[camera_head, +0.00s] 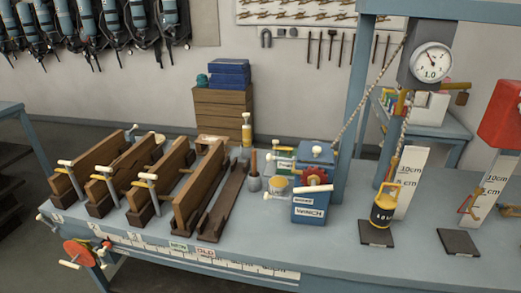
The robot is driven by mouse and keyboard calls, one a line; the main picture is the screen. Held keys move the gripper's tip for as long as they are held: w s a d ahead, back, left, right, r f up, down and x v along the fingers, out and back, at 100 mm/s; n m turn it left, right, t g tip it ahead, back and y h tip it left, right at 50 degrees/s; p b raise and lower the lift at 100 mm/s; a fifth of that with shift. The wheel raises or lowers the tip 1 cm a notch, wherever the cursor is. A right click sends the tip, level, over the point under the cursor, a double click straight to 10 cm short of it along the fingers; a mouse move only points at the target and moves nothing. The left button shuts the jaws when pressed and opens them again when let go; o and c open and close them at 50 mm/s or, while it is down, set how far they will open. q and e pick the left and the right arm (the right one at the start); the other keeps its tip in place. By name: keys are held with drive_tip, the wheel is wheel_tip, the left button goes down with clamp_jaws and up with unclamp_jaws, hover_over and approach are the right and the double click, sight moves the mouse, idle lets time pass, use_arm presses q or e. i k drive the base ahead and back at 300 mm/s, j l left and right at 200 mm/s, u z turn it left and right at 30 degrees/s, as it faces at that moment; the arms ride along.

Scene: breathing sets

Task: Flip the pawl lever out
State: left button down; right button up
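A blue winch box (308,208) with a "WINCH" label stands on the workbench right of centre. A red toothed wheel (315,173) sits on its upper part. A pale bar-shaped handle (317,188) sticks out across its front, just below the wheel. Which small part at the wheel is the pawl lever cannot be told at this size. A chain (358,103) runs up from the winch towards a dial gauge (431,62) reading about 1.0. A black and yellow weight (383,211) stands below the gauge. Neither of my grippers is in view.
Several wooden boards in clamps (135,180) fill the bench's left half. The bench front (330,262) before the winch is clear.

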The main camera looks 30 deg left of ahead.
sight(269, 157)
drive_tip(key=j, duration=0.55)
drive_tip(key=k+j, duration=0.15)
drive_tip(key=j, duration=0.9)
drive_tip(key=k+l, duration=0.1)
drive_tip(key=l, duration=0.45)
drive_tip(key=k+l+z, duration=0.1)
drive_tip(key=l, duration=0.45)
